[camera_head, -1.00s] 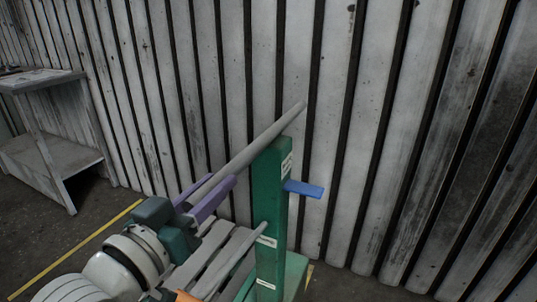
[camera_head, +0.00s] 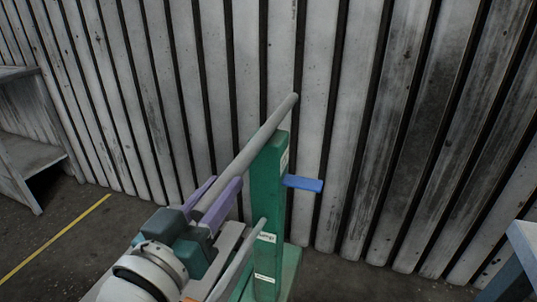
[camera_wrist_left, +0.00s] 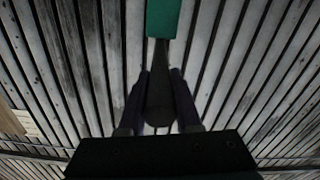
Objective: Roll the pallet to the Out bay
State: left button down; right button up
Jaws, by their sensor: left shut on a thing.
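My left gripper (camera_head: 224,184) has purple fingers shut around a long grey bar (camera_head: 268,126) in the head view. The bar slopes past the top of a green upright post (camera_head: 270,200) with white labels and a blue tab (camera_head: 303,184). In the left wrist view the dark bar (camera_wrist_left: 160,85) lies between the two fingers, with the green post (camera_wrist_left: 160,18) at the top. Grey slats (camera_head: 229,240), apparently the pallet, show beside the post, mostly hidden by my left arm. A second grey bar (camera_head: 240,257) slopes lower down. My right gripper and the Out bay cannot be made out.
A ribbed metal wall (camera_head: 400,130) stands close behind the post. A grey shelf bench (camera_head: 30,155) is at the left. A yellow floor line (camera_head: 55,238) runs over dark floor (camera_head: 75,270). The edge of a blue-sided table (camera_head: 522,250) shows at the right.

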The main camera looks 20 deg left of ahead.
pick_arm(q)
jog(key=shift+a+f, duration=0.1)
jog(key=c, duration=0.6)
grip_release()
jog(key=shift+s, duration=0.1)
jog(key=s+p, duration=0.1)
jog(key=s, duration=0.8)
jog(key=shift+s+a, duration=0.35)
jog(key=shift+a, duration=0.05)
